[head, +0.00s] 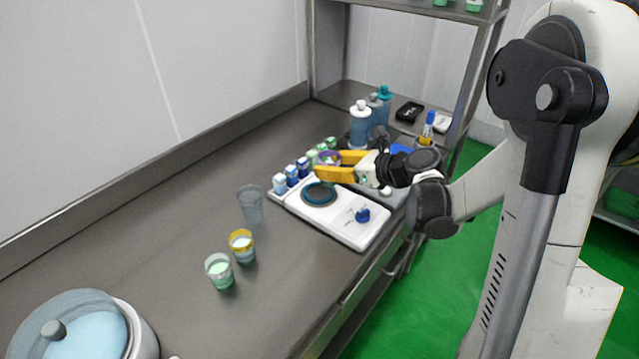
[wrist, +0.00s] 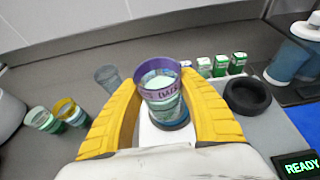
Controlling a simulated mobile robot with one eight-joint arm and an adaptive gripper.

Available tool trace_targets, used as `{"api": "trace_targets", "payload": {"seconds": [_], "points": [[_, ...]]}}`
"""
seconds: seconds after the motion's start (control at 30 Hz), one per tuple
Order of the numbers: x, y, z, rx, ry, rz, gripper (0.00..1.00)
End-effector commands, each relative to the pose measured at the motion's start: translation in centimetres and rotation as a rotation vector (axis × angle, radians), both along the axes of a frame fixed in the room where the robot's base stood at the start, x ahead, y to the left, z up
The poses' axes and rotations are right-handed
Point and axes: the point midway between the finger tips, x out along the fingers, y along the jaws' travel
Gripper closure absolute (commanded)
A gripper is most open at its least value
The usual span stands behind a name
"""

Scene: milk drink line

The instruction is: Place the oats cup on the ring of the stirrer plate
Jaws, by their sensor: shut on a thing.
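My gripper (head: 330,165) is shut on a cup with a purple rim (wrist: 158,92), the oats cup by its partly legible lettering. The yellow fingers grip it on both sides, and it looks upright, with pale contents. In the head view the cup (head: 327,157) is largely hidden by the fingers. The white stirrer plate (head: 352,232) lies on the bench with a dark ring (head: 319,194) and a blue knob. In the wrist view the ring (wrist: 180,125) shows partly behind and below the cup. The cup appears held above the plate's far side, apart from the ring.
Small cartons (head: 292,175) line the plate's far-left edge. A clear cup (head: 250,205), a yellow-rimmed cup (head: 241,246) and a white-rimmed cup (head: 219,270) stand left. Bottles (head: 360,124) stand behind. A black ring (wrist: 247,97) sits right in the wrist view.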

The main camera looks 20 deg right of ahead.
Motion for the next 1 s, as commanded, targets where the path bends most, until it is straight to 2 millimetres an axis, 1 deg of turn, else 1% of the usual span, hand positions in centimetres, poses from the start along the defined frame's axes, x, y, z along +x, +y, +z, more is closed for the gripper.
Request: {"api": "trace_targets", "payload": {"seconds": [0.03, 0.1, 0.2, 0.27, 0.37, 0.53, 0.6, 0.83, 0.97, 1.0], "points": [[1.0, 0.6, -1.1, -0.001, -0.001, 0.003, 0.93], [2.1, 1.2, -1.8, -0.001, -0.001, 0.003, 0.93], [3.1, 1.7, -2.3, 0.000, 0.000, 0.001, 0.93], [3.4, 1.9, -2.4, 0.000, 0.000, 0.000, 0.93], [3.5, 1.9, -3.0, 0.000, 0.000, -0.001, 0.93], [3.5, 1.9, -5.7, 0.000, 0.000, -0.001, 0.93], [3.5, 1.9, -6.5, 0.000, 0.000, -0.001, 0.93], [3.5, 1.9, -6.4, 0.000, 0.000, -0.001, 0.93], [3.5, 1.9, -6.8, 0.000, 0.000, -0.001, 0.93], [3.5, 1.9, -6.8, 0.000, 0.000, -0.001, 0.53]]}}
